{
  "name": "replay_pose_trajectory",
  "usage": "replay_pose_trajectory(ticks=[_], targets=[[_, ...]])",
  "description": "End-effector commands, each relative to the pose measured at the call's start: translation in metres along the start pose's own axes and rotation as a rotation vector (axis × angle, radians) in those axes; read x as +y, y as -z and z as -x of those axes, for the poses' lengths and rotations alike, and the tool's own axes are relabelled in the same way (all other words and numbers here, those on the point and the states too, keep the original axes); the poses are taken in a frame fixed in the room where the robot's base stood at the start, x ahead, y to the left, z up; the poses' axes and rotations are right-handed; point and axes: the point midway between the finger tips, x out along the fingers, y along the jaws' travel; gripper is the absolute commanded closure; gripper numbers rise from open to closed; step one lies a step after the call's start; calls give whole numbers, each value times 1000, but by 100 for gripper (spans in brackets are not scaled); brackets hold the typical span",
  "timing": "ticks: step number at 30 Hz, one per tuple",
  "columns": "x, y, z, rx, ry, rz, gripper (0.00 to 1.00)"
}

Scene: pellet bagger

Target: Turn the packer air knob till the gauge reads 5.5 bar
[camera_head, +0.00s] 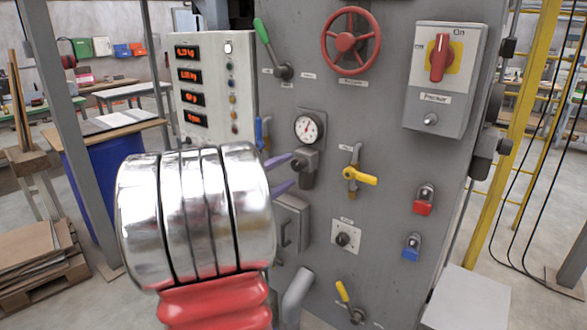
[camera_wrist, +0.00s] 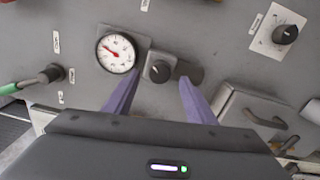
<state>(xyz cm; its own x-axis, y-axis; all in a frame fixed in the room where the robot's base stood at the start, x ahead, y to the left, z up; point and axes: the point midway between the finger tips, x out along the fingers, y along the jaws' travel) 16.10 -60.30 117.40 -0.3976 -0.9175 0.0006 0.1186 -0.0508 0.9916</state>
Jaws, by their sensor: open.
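The round white gauge (camera_head: 308,127) is on the grey panel, and it also shows in the wrist view (camera_wrist: 116,53). Its red needle shows, but the scale is too small to read. A dark round knob (camera_head: 303,164) sits on a grey body just below the gauge; it is beside the gauge in the wrist view (camera_wrist: 158,70). My gripper (camera_head: 291,171) has two purple fingers, open and empty. In the wrist view the knob lies between the fingers (camera_wrist: 151,60). I cannot tell whether they touch it.
A yellow lever (camera_head: 360,177) is right of the knob. Another black knob (camera_head: 343,239) on a white plate is lower right. A grey handled box (camera_head: 290,225) is below. A green-handled lever (camera_head: 270,45) and red handwheel (camera_head: 351,41) are above.

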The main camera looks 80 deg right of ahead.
Motion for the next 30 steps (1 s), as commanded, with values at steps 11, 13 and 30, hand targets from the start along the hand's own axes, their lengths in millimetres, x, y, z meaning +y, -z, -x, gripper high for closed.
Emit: replay_pose_trajectory(ticks=[11,13,30], targets=[[-1,-1,-39,-1,1,1,49],[0,0,-40,-1,1,0,49],[0,0,-40,0,1,1,74]])
